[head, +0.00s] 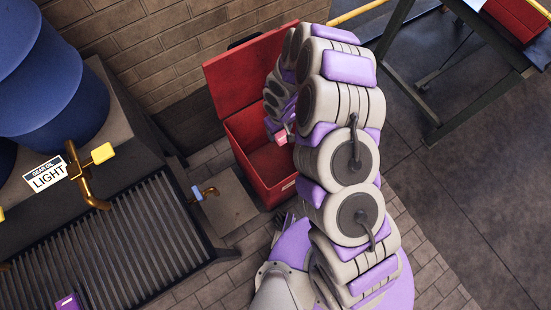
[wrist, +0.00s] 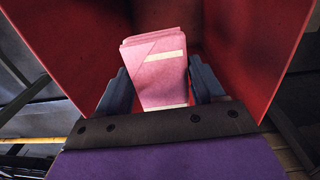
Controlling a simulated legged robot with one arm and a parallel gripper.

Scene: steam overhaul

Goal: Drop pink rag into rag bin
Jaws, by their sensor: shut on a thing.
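The pink rag (wrist: 158,72) is a folded pink cloth with pale stripes, held upright between the two jaws of my gripper (wrist: 160,88) in the wrist view. In the head view a small part of the rag (head: 282,137) shows at the end of my arm. The rag bin (head: 245,155) is a red box with its lid (head: 240,70) raised and leaning back toward the brick wall. My gripper is shut on the rag over the bin's opening. Red bin walls (wrist: 265,50) surround the rag in the wrist view. My arm hides the bin's right side.
Left of the bin stand blue drums (head: 60,75) with brass taps, a "LIGHT" sign (head: 47,175) and a slatted drip grate (head: 110,235). A dark metal stand (head: 435,95) with a red box (head: 522,15) is at upper right. The floor at right is clear.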

